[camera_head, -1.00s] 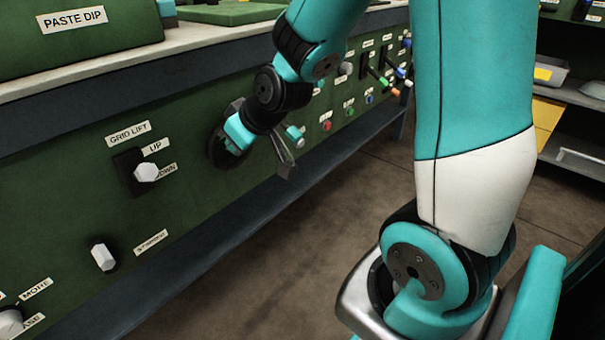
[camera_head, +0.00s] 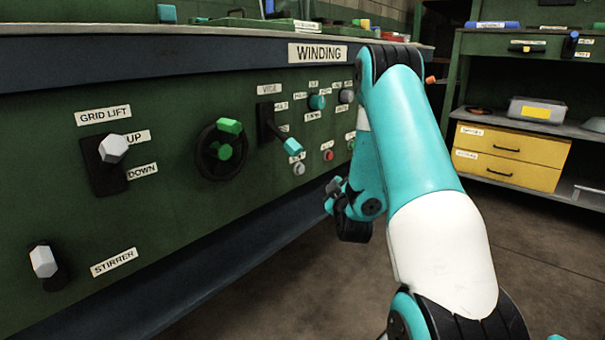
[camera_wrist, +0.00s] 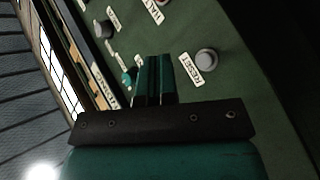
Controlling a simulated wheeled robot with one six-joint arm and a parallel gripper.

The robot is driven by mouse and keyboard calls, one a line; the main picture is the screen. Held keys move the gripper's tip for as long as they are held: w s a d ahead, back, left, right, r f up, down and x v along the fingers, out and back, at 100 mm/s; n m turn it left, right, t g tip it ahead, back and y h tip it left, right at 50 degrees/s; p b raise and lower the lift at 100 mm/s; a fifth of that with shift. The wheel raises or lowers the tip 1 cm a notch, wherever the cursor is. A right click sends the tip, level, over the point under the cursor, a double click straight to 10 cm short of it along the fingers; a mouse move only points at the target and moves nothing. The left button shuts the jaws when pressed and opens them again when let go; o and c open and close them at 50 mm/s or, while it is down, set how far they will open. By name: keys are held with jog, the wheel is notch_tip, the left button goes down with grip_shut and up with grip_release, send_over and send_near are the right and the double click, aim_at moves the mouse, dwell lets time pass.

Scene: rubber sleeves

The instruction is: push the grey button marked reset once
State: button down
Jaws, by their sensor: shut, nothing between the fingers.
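The grey reset button (camera_wrist: 207,59) shows in the wrist view as a round knob on the green panel, beside a white label reading RESET (camera_wrist: 190,70). My gripper (camera_wrist: 154,60) is shut and empty, and its fingertips lie left of the button in that view, apart from it in the picture. How far the fingertips are from the panel I cannot tell. In the head view a small grey button (camera_head: 299,169) sits low on the panel, below the blue-tipped lever; its label is too small to read. My wrist is right of it, and the fingertips are not clear there.
A red button (camera_head: 328,155) sits right of the grey one. A lever with a teal tip (camera_head: 292,147) sticks out just above. A black handwheel with a green handle (camera_head: 228,127) and the grid lift switch (camera_head: 113,148) are farther left. Open floor (camera_head: 300,285) lies before the panel.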

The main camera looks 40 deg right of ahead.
aim_at(300, 169)
jog(key=shift+w+r, duration=0.1)
jog(key=w+p, duration=0.8)
jog(key=p, duration=0.7)
jog(key=shift+w+a, duration=0.3)
jog(key=shift+a, duration=0.1)
jog(key=shift+w+p, duration=0.3)
jog(key=shift+p, duration=0.6)
dwell(0.9)
jog(key=shift+w+p, duration=0.45)
jog(key=shift+p, duration=0.05)
dwell(0.9)
jog(key=shift+s, duration=0.75)
